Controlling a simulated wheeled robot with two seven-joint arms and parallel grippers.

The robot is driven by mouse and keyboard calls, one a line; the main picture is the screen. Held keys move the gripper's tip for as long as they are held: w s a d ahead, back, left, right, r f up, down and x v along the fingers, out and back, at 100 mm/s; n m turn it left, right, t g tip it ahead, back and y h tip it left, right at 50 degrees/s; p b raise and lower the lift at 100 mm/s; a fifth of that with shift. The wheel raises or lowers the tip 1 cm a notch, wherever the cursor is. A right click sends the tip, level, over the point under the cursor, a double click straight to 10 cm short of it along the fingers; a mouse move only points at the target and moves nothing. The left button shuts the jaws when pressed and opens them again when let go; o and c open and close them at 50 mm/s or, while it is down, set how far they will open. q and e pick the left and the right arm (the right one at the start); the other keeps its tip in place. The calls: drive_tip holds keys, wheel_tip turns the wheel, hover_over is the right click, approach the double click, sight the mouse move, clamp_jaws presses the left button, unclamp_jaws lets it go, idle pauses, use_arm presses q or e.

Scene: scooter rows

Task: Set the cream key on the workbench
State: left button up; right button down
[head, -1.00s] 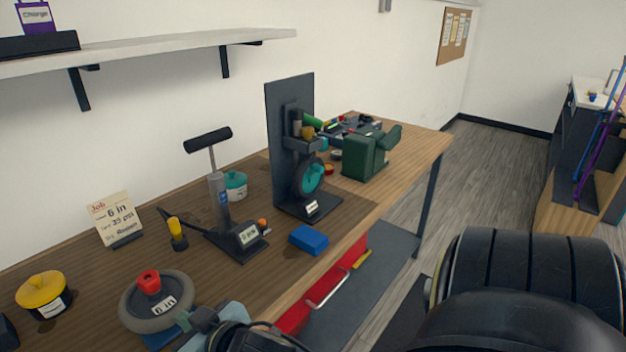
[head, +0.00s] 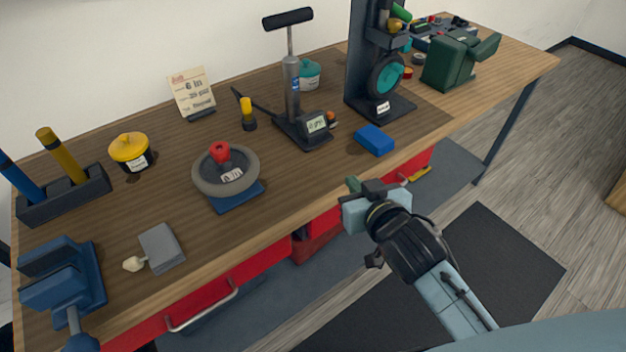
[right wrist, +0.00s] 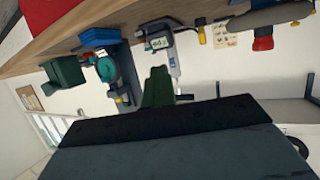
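A small cream piece (head: 133,264), which looks like the cream key, lies at the front left of the workbench (head: 300,205) in the head view. It sits against the left side of a grey block (head: 161,248); whether it is fixed in the block I cannot tell. My right gripper (head: 358,192) is off the bench's front edge, well to the right of the cream piece. A dark green piece shows at its tip and in the right wrist view (right wrist: 158,88); I cannot tell whether it is held. My left gripper is not in view.
A blue vise (head: 62,275) stands left of the cream piece. Bare wood lies between the grey block and the wheel.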

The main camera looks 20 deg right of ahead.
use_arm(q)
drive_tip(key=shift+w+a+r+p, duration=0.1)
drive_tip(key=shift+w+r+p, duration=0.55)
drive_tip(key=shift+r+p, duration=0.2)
use_arm(e)
drive_tip(key=w+a+r+n+y, duration=0.2)
drive_tip(key=w, duration=0.3)
drive_tip(key=w+a+r+n+y, duration=0.1)
drive_tip(key=w+a+r+y, duration=0.1)
drive_tip(key=w, duration=0.4)
drive_tip(key=shift+w+n+g+y, duration=0.15)
drive_tip(key=shift+n+g+y, duration=0.15)
drive_tip(key=shift+n+g, duration=0.1)
drive_tip(key=shift+a, duration=0.1)
